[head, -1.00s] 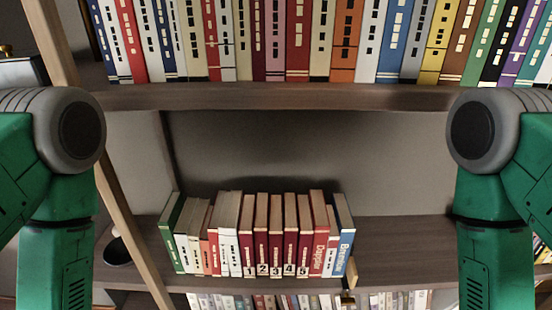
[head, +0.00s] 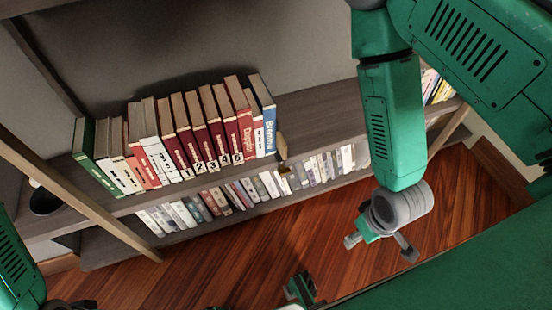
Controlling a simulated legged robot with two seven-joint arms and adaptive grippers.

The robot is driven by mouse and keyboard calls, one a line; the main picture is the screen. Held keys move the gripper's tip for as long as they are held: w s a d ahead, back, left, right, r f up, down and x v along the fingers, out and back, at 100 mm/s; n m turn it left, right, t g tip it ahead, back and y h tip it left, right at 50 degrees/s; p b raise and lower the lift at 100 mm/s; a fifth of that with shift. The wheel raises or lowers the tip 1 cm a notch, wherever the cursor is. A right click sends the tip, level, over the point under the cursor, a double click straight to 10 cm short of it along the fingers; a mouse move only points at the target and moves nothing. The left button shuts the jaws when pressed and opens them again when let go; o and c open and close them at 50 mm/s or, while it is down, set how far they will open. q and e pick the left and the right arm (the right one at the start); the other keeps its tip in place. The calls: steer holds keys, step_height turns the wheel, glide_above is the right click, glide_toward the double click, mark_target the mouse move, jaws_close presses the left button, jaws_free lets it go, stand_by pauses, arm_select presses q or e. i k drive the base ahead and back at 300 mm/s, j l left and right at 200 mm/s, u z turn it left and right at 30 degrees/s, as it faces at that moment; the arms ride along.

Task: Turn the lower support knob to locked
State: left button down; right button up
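A small tan, brass-coloured piece (head: 283,148) stands at the front edge of the middle shelf, just right of the blue book. It may be the lower support knob; its setting is too small to read. My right gripper (head: 381,247) hangs over the wooden floor, right of and lower in the picture than this piece. Its fingers are spread, with nothing between them, and it is clear of the shelf. Part of my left arm shows at the left edge; I cannot clearly make out its gripper.
Books (head: 190,130), some numbered, lean in a row on the middle shelf (head: 320,115), which is bare to their right. More books (head: 250,190) fill the lower shelf. A slanted wooden post (head: 75,190) crosses at left, near a dark round object (head: 45,200). Open floor (head: 230,255) lies in front.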

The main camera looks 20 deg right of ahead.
mark_target(284, 171)
steer(key=l, duration=0.65)
steer(key=k+l, duration=0.1)
steer(key=l, duration=0.55)
steer(key=k+l, duration=0.1)
steer(key=l, duration=0.6)
steer(key=i+u, duration=0.05)
